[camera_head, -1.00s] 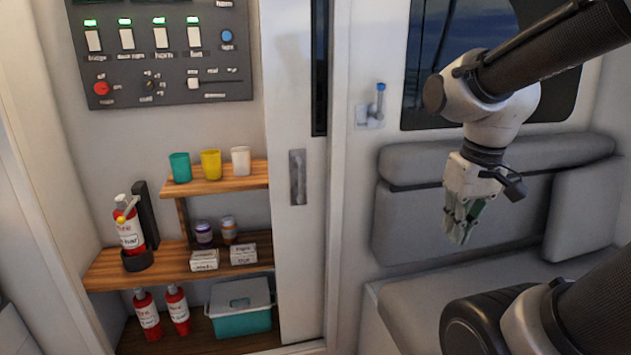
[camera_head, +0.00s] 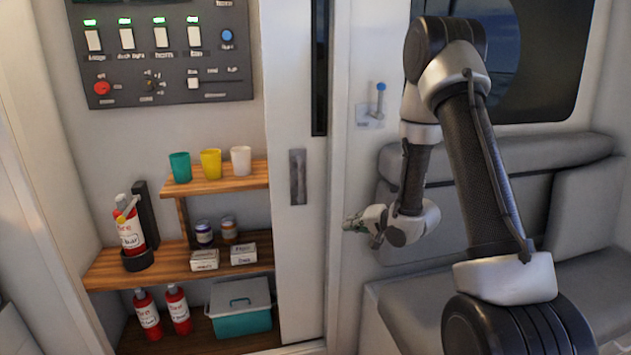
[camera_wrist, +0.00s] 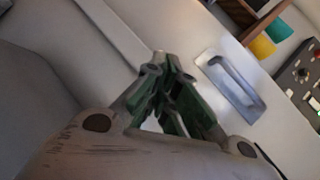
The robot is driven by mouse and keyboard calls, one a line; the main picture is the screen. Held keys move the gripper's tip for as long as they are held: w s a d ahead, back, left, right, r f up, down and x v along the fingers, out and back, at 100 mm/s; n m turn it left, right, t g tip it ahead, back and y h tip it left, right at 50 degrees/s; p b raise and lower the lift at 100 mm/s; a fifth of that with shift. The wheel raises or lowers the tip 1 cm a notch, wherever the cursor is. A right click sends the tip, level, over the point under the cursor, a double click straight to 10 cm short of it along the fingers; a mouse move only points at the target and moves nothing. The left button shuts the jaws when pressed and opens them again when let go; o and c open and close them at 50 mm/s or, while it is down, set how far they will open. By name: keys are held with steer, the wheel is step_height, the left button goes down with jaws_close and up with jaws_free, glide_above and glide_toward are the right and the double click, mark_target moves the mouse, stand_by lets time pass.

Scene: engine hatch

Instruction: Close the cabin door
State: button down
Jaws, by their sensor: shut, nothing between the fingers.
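The cabin door (camera_head: 296,255) is a white sliding panel at the middle of the head view, standing at the right side of the shelf opening. Its grey recessed handle (camera_head: 298,177) is upright on the panel. In the wrist view the handle (camera_wrist: 231,86) lies tilted, right of the fingertips. My gripper (camera_head: 352,223) is in front of the white wall, right of the door and lower than the handle, apart from it. In the wrist view my gripper (camera_wrist: 166,68) has its green fingers together with nothing between them.
Wooden shelves (camera_head: 165,268) hold cups, jars, boxes, fire extinguishers and a teal bin (camera_head: 240,308). A switch panel (camera_head: 160,50) hangs above. A blue-tipped lever (camera_head: 379,100) sits on the wall right of the door. Grey cushioned seating (camera_head: 590,280) fills the right side.

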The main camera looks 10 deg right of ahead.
mark_target(315, 180)
steer(key=w+a+r+m+t+y, duration=0.1)
steer(key=a+r+m+t+y, duration=0.1)
steer(key=r, duration=0.4)
steer(key=w+a+r+m+t+y, duration=0.1)
steer(key=a+r+m+t+y, duration=0.1)
steer(key=r, duration=0.3)
steer(key=x, duration=0.9)
steer(key=shift+w, duration=0.3)
steer(key=shift+a, duration=0.1)
